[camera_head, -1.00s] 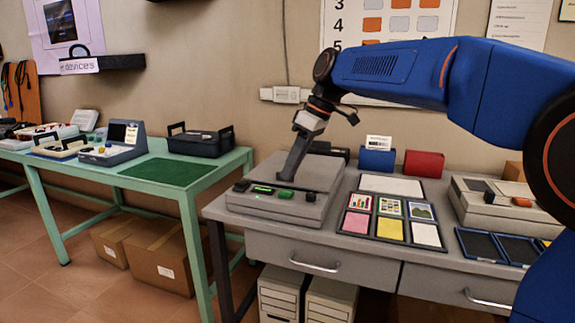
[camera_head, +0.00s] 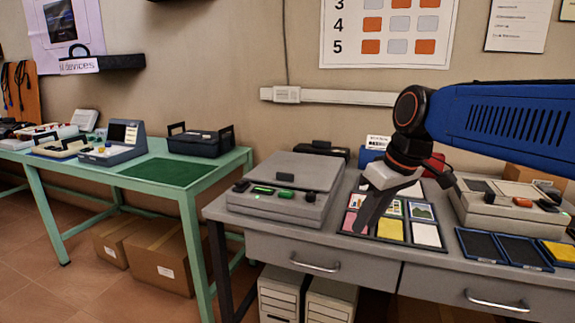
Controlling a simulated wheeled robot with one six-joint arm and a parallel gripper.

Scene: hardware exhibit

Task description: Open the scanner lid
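A grey flatbed device (camera_head: 272,212), which looks like the scanner, sits at the left end of the grey desk. Its flat lid (camera_head: 293,171) lies down on the body, with a dark tab and green-lit buttons along the front. A second grey device (camera_head: 487,218) with an orange button stands at the right; which of the two is the scanner is not labelled. My gripper (camera_head: 362,229) points down over the card tray, right of the left device and apart from it. Its dark fingers appear as one shape, so their opening cannot be told. No held object shows.
The black card tray (camera_head: 398,243) lies between the two devices. A red box (camera_head: 436,163) and a blue box stand behind, partly hidden by my arm. Dark pads (camera_head: 481,244) lie at the desk's right front. A green table (camera_head: 242,155) stands left.

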